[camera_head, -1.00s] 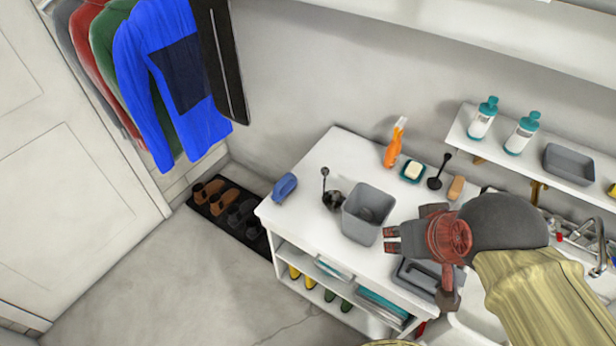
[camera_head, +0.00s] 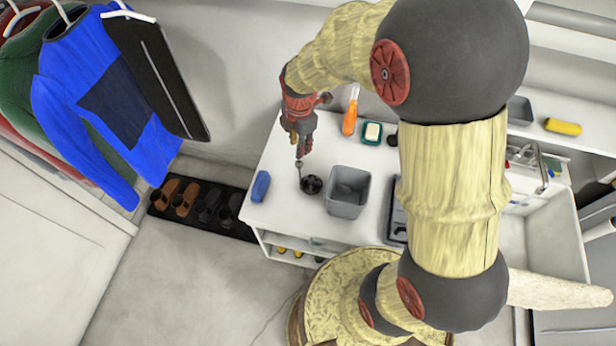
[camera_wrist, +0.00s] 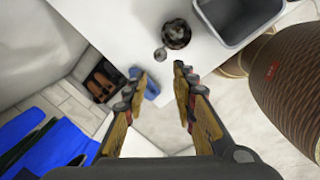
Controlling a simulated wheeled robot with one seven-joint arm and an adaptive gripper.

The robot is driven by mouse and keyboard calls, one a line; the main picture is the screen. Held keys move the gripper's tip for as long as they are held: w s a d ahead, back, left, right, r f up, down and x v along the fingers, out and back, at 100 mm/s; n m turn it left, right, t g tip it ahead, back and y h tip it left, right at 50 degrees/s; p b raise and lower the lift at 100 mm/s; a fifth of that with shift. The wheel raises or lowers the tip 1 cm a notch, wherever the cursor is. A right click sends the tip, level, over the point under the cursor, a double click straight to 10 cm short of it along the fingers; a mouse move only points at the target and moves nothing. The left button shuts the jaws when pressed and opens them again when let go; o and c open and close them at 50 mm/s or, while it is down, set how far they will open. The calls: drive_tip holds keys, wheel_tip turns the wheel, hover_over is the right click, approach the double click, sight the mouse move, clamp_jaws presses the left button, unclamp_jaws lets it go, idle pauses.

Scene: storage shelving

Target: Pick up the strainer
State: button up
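The strainer (camera_head: 312,185) is a dark round bowl with a thin handle that rises on its left side. It stands on the white counter (camera_head: 262,215) between a blue item and a grey bin. In the wrist view the strainer (camera_wrist: 176,34) lies beyond my fingertips, with its round handle end just below and left of the bowl. My gripper (camera_head: 298,150) is above the counter, close over the handle's top in the head view. In the wrist view my gripper (camera_wrist: 160,75) has its fingers spread apart with nothing between them. Whether it touches the handle cannot be told.
The grey bin (camera_head: 348,191) stands right of the strainer, and the blue item (camera_head: 261,186) lies to its left. An orange bottle (camera_head: 350,112) and a soap dish (camera_head: 372,133) are at the back. Shoes (camera_head: 192,200) lie on a floor mat. Hanging clothes (camera_head: 95,105) are at the left.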

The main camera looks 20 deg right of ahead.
sight(298, 163)
drive_tip(key=f+n, duration=0.2)
drive_tip(key=w+f+n+p, duration=0.1)
drive_tip(key=f+n, duration=0.1)
drive_tip(key=f, duration=0.1)
drive_tip(key=f+n+g+p, duration=0.1)
drive_tip(key=f, duration=0.1)
drive_tip(key=shift+w+f+n, duration=0.15)
drive_tip(key=shift+f+n, duration=0.25)
wheel_tip(298, 163, down, 7)
drive_tip(key=shift+r, duration=0.15)
drive_tip(key=shift+d+f, duration=0.15)
drive_tip(key=shift+f, duration=2.5)
clamp_jaws()
drive_tip(key=shift+w, duration=0.1)
